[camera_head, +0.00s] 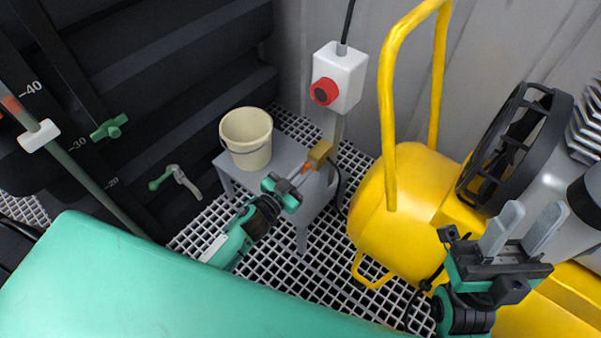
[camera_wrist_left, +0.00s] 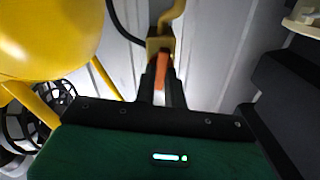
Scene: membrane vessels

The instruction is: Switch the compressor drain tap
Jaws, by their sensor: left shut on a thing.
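The compressor drain tap has a brass body (camera_head: 320,153) and an orange lever (camera_head: 306,168). In the left wrist view the brass body (camera_wrist_left: 159,45) is straight ahead, with the orange lever (camera_wrist_left: 162,70) between my fingers. My left gripper (camera_head: 302,172) is shut on the orange lever, just below and left of the brass body. The fingers hide part of the lever. The yellow compressor tank (camera_head: 400,208) stands right of the tap. My right gripper (camera_head: 522,230) is open and empty, with its fingers apart, in front of the compressor at the right.
A cream bucket (camera_head: 246,140) stands on a small grey table (camera_head: 290,150) left of the tap. A red-knobbed switch box (camera_head: 339,77) is above the tap. The compressor's yellow handle (camera_head: 387,110) rises beside it. A green valve handle (camera_head: 109,127) is at the left.

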